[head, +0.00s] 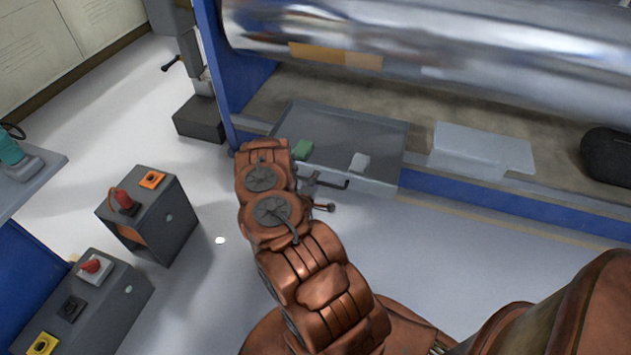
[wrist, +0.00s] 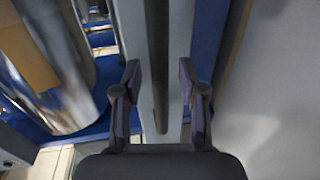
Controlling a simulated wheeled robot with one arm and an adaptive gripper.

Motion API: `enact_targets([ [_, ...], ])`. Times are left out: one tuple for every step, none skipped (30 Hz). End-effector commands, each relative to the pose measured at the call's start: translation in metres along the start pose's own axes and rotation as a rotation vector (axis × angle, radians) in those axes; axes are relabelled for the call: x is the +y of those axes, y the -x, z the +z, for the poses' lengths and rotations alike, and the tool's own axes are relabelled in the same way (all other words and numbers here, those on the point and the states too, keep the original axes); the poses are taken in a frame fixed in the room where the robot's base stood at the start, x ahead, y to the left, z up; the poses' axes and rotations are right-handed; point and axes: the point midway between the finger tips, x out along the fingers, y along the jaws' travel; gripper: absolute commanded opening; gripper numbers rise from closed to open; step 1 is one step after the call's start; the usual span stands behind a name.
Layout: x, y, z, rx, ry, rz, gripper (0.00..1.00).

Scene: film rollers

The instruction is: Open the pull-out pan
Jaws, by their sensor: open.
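The pull-out pan (head: 350,122) is a shallow grey tray low under the big shiny roller. My gripper (head: 314,186) is at the pan's front face, beside a dark handle bar (head: 338,184); my arm hides the pan's left front. In the wrist view, my gripper (wrist: 159,76) is open, with one finger on each side of the long dark bar (wrist: 159,40). The bar runs along the grey pan front (wrist: 180,45). No clear contact between fingers and bar shows.
The shiny roller (head: 440,45) hangs above the pan. A blue beam (head: 500,200) runs along the machine's base. Grey control boxes (head: 165,220) with red switches stand on the left. A pale block (head: 482,152) lies right of the pan. The floor in front is clear.

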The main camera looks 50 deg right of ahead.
Motion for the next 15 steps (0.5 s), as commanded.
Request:
enact_targets([
  [0.0,0.0,0.0,0.0,0.0,0.0,0.41],
  [0.0,0.0,0.0,0.0,0.0,0.0,0.41],
  [0.0,0.0,0.0,0.0,0.0,0.0,0.41],
  [0.0,0.0,0.0,0.0,0.0,0.0,0.41],
  [0.0,0.0,0.0,0.0,0.0,0.0,0.41],
  [0.0,0.001,0.0,0.0,0.0,0.0,0.41],
  [0.0,0.002,0.0,0.0,0.0,0.0,0.41],
  [0.0,0.003,0.0,0.0,0.0,-0.001,0.41],
  [0.0,0.006,0.0,0.0,0.0,-0.001,0.41],
  [-0.001,0.008,0.0,0.001,0.0,-0.001,0.41],
  [-0.001,0.011,-0.001,0.001,0.0,-0.002,0.41],
  [-0.001,0.016,-0.001,0.002,0.001,-0.003,0.41],
  [-0.001,0.02,-0.001,0.002,0.001,-0.004,0.41],
  [-0.001,0.025,-0.001,0.002,0.002,-0.004,0.41],
  [-0.001,0.031,-0.001,0.002,0.001,-0.004,0.41],
])
